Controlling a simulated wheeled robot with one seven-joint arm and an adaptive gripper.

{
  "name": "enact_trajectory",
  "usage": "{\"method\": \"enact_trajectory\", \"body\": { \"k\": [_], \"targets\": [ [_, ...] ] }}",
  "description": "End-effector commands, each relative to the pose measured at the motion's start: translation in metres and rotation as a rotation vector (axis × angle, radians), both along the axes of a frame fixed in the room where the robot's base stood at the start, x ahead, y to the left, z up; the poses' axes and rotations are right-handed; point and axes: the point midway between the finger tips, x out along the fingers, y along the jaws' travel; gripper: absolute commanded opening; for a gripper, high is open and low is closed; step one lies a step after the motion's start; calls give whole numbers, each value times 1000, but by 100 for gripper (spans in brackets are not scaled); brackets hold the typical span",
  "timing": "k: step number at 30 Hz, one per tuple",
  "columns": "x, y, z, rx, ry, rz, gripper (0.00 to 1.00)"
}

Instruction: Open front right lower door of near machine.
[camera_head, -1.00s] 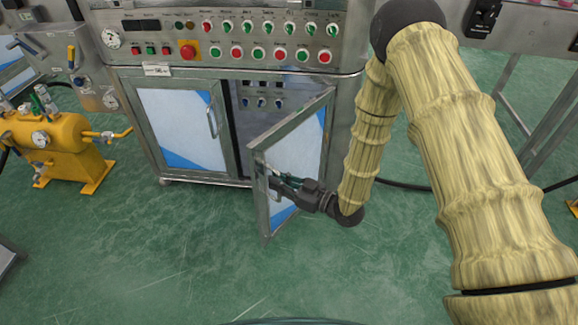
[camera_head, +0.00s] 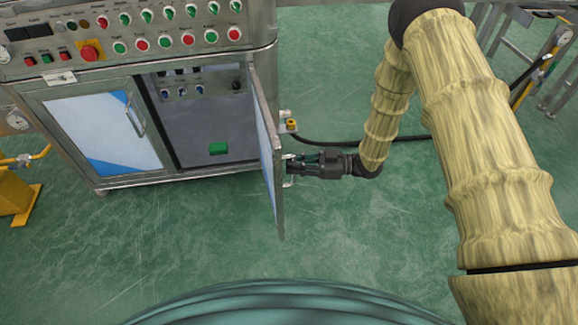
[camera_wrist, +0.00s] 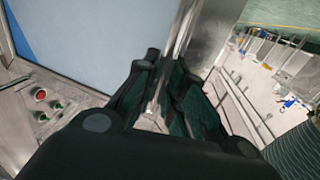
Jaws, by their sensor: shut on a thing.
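The near machine's front right lower door (camera_head: 266,150) stands swung far out from the cabinet, nearly edge-on in the head view. It is hinged on its right side. My gripper (camera_head: 289,168) is on the door's outer side, shut on the door handle (camera_head: 289,184), which shows as a small bright piece beside the fingers. In the wrist view my gripper (camera_wrist: 165,82) has its dark fingers around a metal bar beside the door frame. The fingers hide much of the grip. The open compartment (camera_head: 210,125) shows grey walls and a green patch low inside.
The closed left lower door (camera_head: 90,125) has its own handle. The control panel (camera_head: 150,40) with knobs and buttons is above. A yellow unit (camera_head: 15,200) stands at the left. A black cable (camera_head: 350,140) lies on the floor behind my gripper. Green floor in front is clear.

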Motion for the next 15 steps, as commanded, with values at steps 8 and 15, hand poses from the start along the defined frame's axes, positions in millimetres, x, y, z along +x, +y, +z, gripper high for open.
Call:
{"method": "enact_trajectory", "body": {
  "k": [8, 15],
  "targets": [
    [14, -8, 3, 2, -5, 13, 0],
    [16, -9, 3, 2, -5, 15, 0]
  ]
}}
